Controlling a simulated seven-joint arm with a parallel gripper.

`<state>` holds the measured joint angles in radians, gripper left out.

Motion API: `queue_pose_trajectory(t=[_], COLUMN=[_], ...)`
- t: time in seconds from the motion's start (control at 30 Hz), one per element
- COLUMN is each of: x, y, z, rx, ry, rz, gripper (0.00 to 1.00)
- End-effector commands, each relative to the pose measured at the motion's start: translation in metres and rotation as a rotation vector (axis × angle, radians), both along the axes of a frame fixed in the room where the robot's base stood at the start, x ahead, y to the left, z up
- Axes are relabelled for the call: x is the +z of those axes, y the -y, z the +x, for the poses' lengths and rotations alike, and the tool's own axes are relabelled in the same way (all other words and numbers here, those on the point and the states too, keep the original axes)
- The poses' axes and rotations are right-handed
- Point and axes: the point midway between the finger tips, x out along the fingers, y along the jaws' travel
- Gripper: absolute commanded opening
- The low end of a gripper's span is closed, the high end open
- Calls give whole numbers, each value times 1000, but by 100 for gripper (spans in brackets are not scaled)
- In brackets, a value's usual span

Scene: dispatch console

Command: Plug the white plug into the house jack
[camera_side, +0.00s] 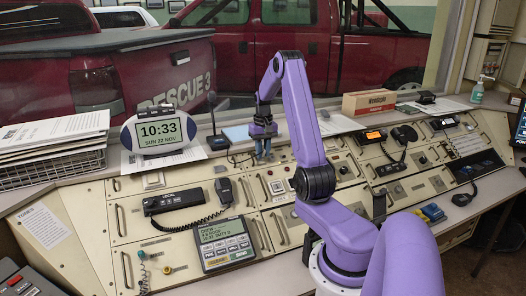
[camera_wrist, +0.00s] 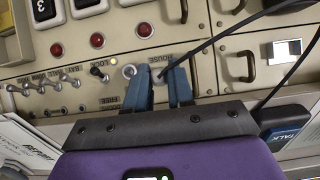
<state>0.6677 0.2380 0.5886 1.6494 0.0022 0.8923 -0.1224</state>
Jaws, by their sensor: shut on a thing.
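My gripper (camera_wrist: 162,76) is shut, with its two blue fingers close over the panel beside the HOUSE lettering. A small pale part of the plug (camera_wrist: 159,73) shows between the fingertips, and a dark cord runs from there to the upper right. Most of the plug is hidden by the fingers. A round jack with a pale ring (camera_wrist: 130,71) shows just left of the left finger; I cannot tell if it is the house jack. Whether the plug touches the panel is not clear. In the side view my gripper (camera_side: 262,157) points down at the console's middle section.
A drawer handle (camera_wrist: 242,66) stands to the right. In the side view a corded handset (camera_side: 224,191) and a display unit (camera_side: 222,243) are left of my arm.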

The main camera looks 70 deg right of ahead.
Motion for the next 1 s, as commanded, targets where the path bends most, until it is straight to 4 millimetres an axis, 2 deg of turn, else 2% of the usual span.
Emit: queue_pose_trajectory(t=[0.87, 0.9, 1.0], x=[-6, -6, -6], y=[3, 3, 2], z=[3, 3, 3], rx=[0, 0, 0], ry=[1, 1, 1], rz=[-1, -1, -1], gripper=[0, 26, 52])
